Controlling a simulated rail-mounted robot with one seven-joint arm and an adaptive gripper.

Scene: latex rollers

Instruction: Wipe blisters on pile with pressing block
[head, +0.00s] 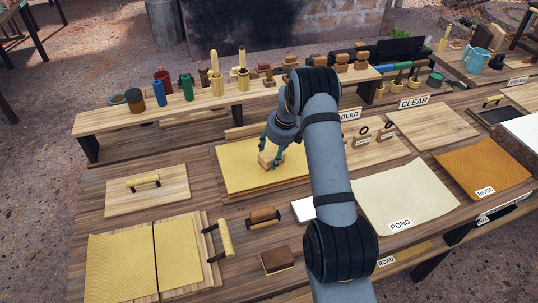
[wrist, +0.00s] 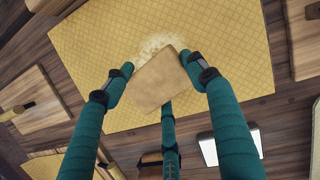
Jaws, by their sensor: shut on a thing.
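My gripper (head: 273,157) is shut on a tan pressing block (wrist: 158,80). In the wrist view, teal fingers flank the block on both sides. The block is over a yellow textured sheet pile (head: 235,175), which also fills the upper part of the wrist view (wrist: 225,45). A pale bumpy patch of blisters (wrist: 155,46) shows on the sheet just beyond the block; part of it may be hidden under the block. In the head view the block (head: 266,160) appears at or close to the sheet surface; I cannot tell if it touches.
A raised shelf with jars and tools (head: 130,122) runs behind. Pale sheet POND (head: 405,195) and orange sheet RIDGE (head: 480,168) lie right.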

